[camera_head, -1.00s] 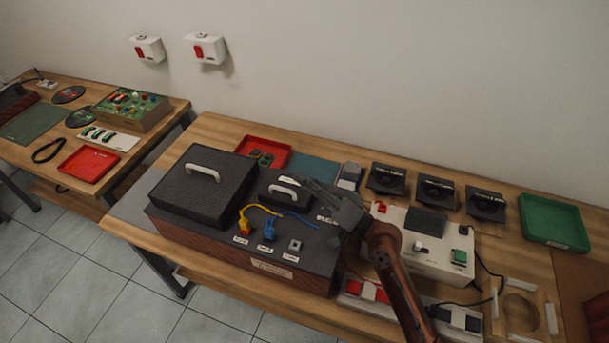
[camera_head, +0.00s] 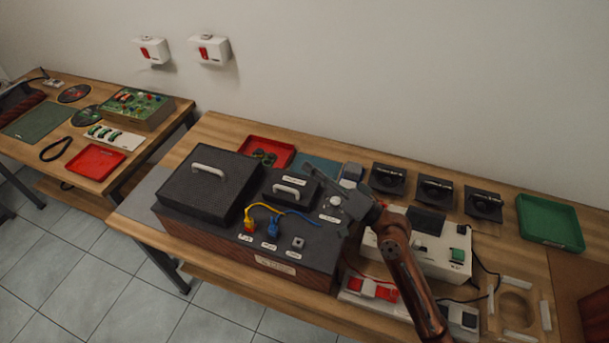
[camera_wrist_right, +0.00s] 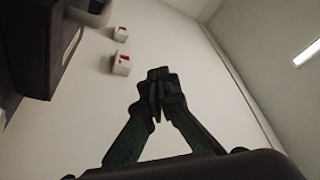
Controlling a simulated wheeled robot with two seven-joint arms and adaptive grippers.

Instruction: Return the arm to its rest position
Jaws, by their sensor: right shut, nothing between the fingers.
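My right arm (camera_head: 408,275) comes in from the bottom right in the head view. Its gripper (camera_head: 318,172) is above the right end of the dark hi-fi unit (camera_head: 255,262), pointing up and to the left. In the right wrist view the fingers (camera_wrist_right: 158,78) meet at their tips with nothing between them, against the bare wall. Part of a dark box with a light handle fills the upper left there. My left gripper is not in view.
The workbench holds a red tray (camera_head: 283,146), a white device (camera_head: 432,250), several black speaker-like units (camera_head: 435,192) and a green tray (camera_head: 550,222). A second table (camera_head: 165,135) stands at left. Two white boxes (camera_head: 208,50) hang on the wall.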

